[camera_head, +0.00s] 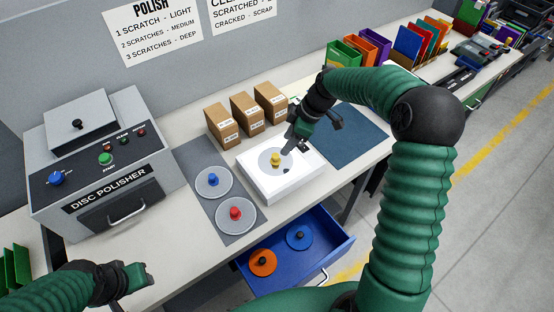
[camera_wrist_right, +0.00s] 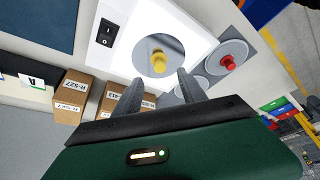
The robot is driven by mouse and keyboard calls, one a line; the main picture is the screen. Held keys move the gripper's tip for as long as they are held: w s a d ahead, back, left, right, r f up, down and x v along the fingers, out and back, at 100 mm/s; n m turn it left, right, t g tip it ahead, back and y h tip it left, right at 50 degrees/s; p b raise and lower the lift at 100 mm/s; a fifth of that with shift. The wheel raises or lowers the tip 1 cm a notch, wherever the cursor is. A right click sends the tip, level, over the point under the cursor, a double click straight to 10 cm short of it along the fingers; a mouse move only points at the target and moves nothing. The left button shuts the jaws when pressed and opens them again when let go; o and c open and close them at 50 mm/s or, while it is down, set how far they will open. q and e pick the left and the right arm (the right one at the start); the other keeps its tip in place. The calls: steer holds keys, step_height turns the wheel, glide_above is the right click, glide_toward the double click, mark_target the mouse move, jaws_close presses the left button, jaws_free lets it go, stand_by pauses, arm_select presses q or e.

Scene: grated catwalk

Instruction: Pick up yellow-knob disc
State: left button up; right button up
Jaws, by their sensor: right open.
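The yellow-knob disc (camera_head: 272,165) is a grey disc with a yellow knob in its middle. It lies on a white box-like stand (camera_head: 253,182) on the bench. My right gripper (camera_head: 291,147) is just above the stand, to the upper right of the knob, open and empty. In the right wrist view the yellow knob (camera_wrist_right: 158,56) shows ahead of the two spread fingers (camera_wrist_right: 160,92), and no finger touches it there. My left gripper (camera_head: 133,281) is at the lower left, away from the disc; its jaw state is unclear.
A blue-knob disc (camera_head: 208,190) and a red-knob disc (camera_head: 235,222) lie on a grey mat. Three cardboard boxes (camera_head: 246,113) stand behind the stand. A disc polisher (camera_head: 90,165) stands left. An open blue drawer (camera_head: 335,249) below holds an orange disc (camera_head: 262,268) and a blue disc (camera_head: 299,242).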

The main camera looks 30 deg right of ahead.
mark_target(276, 154)
steer(key=x, duration=0.2)
steer(key=p+x, duration=0.1)
steer(key=x, duration=0.4)
steer(key=shift+w+a+f, duration=0.15)
steer(key=shift+a+f, duration=0.05)
steer(key=shift+a, duration=0.2)
steer(key=shift+w+d+f, duration=0.2)
steer(key=shift+f, duration=0.15)
steer(key=shift+a+r, duration=0.1)
steer(key=shift+a, duration=0.05)
jaws_close()
